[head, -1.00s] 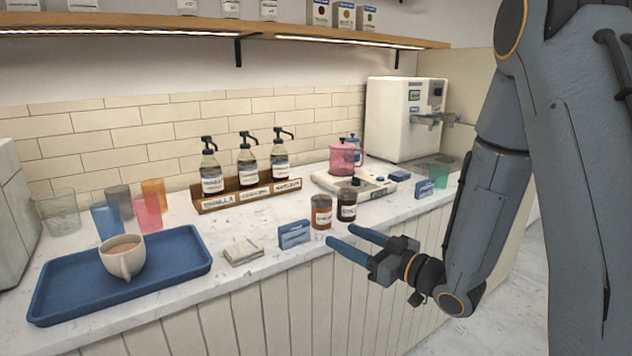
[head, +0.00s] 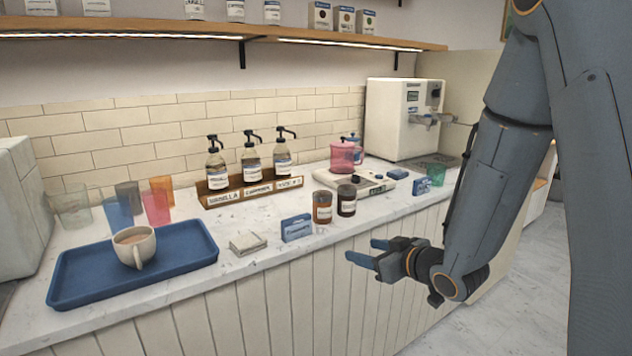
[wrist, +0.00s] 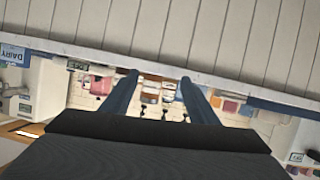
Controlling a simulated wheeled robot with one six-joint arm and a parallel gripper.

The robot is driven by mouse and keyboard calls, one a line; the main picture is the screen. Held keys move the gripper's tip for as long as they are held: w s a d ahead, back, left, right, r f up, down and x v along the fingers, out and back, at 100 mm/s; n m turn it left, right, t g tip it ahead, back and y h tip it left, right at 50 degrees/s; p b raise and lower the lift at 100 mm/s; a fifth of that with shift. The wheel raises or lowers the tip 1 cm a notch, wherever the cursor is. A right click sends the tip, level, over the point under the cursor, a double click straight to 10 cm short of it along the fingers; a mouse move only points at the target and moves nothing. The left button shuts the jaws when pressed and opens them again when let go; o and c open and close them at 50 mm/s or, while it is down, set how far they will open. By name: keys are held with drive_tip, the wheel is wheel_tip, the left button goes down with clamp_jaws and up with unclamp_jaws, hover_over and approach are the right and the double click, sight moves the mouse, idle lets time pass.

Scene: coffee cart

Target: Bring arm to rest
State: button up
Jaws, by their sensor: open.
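My gripper (head: 366,251) is open and empty, with two blue fingers apart. In the head view it is in front of the counter's panelled face, right of the middle and below the counter's front edge. In the wrist view the two fingers (wrist: 160,82) are spread with nothing held between them; the counter edge and several items show beyond. My arm comes down from the upper right of the head view, bent at the wrist.
The white counter (head: 195,310) carries a blue tray (head: 80,294) with a cup (head: 134,246), two dark jars (head: 322,207), a blue sign (head: 297,228), napkins (head: 247,244), pump bottles (head: 251,170) and a white machine (head: 397,120). Floor at right is clear.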

drive_tip(key=s+d+f+m+g+h, duration=0.2)
drive_tip(key=s+d+m+g+h, duration=0.15)
drive_tip(key=s, duration=0.45)
drive_tip(key=s+d+f+m+g+h, duration=0.2)
drive_tip(key=s+d+g+h, duration=0.25)
drive_tip(key=s, duration=0.35)
drive_tip(key=s+a+r+m+g+y, duration=0.1)
drive_tip(key=s+g, duration=0.2)
drive_tip(key=s, duration=0.7)
drive_tip(key=shift+g, duration=0.4)
drive_tip(key=shift+s+a+m, duration=0.1)
drive_tip(key=shift+m, duration=0.15)
